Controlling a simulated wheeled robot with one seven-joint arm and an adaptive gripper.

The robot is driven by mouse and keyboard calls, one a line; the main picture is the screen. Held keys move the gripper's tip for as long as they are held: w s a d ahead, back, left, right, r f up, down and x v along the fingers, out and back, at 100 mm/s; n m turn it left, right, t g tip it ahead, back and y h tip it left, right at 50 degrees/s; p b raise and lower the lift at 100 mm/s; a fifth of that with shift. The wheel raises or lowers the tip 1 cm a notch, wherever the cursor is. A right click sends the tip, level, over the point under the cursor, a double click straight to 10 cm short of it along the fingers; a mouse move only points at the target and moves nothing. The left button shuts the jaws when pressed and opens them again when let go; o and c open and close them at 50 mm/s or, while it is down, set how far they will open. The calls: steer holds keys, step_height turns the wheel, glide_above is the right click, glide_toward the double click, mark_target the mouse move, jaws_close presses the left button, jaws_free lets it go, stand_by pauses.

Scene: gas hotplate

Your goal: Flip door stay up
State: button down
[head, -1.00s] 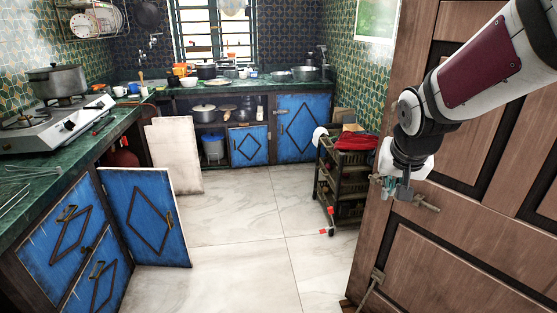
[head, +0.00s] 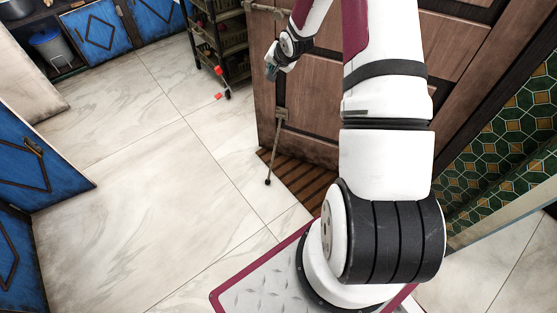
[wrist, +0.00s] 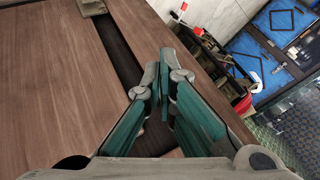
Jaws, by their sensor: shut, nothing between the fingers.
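The door stay (head: 273,151) is a thin metal rod with a dark tip. It hangs down, slightly tilted, from a bracket (head: 281,113) low on the brown wooden door (head: 316,128), its tip near the floor. My gripper (head: 271,73) is in front of the door's free edge, above the stay and apart from it in the head view. In the wrist view its teal fingers (wrist: 166,78) are shut and empty, beside the door face (wrist: 45,90). A metal fitting (wrist: 93,6) shows at the top there; I cannot tell which one it is.
A metal latch (head: 268,9) sits higher on the door. A dark rack trolley (head: 220,45) with red-marked feet stands beyond the door edge. A slatted brown mat (head: 300,182) lies under the door. Blue cabinets (head: 45,180) are at left. The tiled floor between is clear.

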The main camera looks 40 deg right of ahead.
step_height(320, 180, down, 13)
steer(key=d+m+t+b, duration=0.1)
steer(key=d+m+b, duration=0.1)
steer(key=d+b, duration=0.1)
steer(key=m+t+b, duration=0.1)
steer(key=m+b, duration=0.3)
glide_above(274, 151)
steer(key=s+d, duration=0.1)
steer(key=d, duration=0.4)
step_height(274, 151, down, 14)
steer(key=s+a+f+m+t+h+b, duration=0.1)
steer(key=s+f+m+b, duration=0.2)
steer(key=f, duration=0.8)
steer(key=s+a+f+m+t+b, duration=0.1)
steer(key=s+f+m+t+b, duration=0.1)
steer(key=s+f, duration=0.4)
step_height(274, 151, down, 5)
steer(key=m+b, duration=0.1)
steer(key=m, duration=0.1)
steer(key=shift+s+a+m+h, duration=0.2)
steer(key=shift+m+h, duration=0.1)
steer(key=shift+h, duration=0.1)
steer(key=shift+w, duration=0.1)
steer(key=w+a+f+b, duration=0.1)
steer(key=w+f+b, duration=0.1)
steer(key=w+b, duration=0.3)
steer(key=shift+w, duration=1.3)
